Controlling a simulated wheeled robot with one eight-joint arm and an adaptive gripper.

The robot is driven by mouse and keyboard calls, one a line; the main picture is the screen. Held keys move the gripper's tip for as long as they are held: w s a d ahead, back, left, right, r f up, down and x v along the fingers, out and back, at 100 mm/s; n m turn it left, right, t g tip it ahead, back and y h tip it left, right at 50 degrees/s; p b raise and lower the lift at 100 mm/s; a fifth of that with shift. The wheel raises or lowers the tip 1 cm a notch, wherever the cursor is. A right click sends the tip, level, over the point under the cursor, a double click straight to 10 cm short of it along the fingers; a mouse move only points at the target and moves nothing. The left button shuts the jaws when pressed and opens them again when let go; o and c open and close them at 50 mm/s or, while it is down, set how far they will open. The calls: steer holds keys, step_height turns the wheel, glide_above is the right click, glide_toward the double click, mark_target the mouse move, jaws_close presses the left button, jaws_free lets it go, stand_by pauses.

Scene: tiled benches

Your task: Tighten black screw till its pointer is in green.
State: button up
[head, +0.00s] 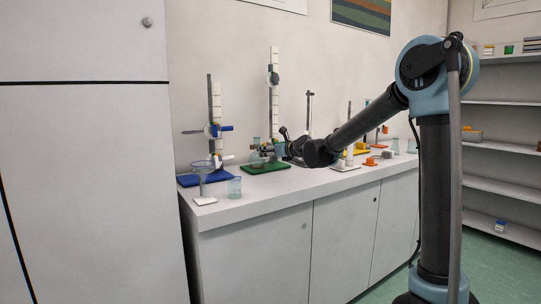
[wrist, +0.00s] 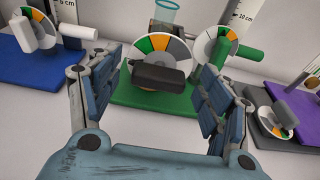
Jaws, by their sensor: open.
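The black screw (wrist: 160,77) is a dark, block-shaped handle in front of a round dial (wrist: 180,52) with green, orange and grey sectors. It stands over the green base (wrist: 130,98) in the wrist view. I cannot make out which sector its pointer is in. My gripper (wrist: 150,100) is open, its two blue jaws apart on the left and right of the black screw, with nothing held. In the head view my gripper (head: 283,149) is by the stand with the green base (head: 252,169), and the black screw cannot be told apart there.
A green screw (wrist: 238,49) with its own dial is right of the black one. A stand on a blue base (wrist: 45,68) has white knobs at left. A grey base (wrist: 285,140) with a small dial is at right.

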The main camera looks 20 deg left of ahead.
steer(key=shift+c, duration=0.6)
steer(key=c, duration=1.1)
steer(key=shift+m, duration=1.1)
steer(key=shift+c, duration=0.2)
steer(key=shift+w+d+m+g+y, duration=0.15)
steer(key=shift+m+g+y, duration=0.25)
steer(key=shift+m, duration=0.6)
steer(key=shift+m+y, duration=0.4)
steer(key=shift+m, duration=0.7)
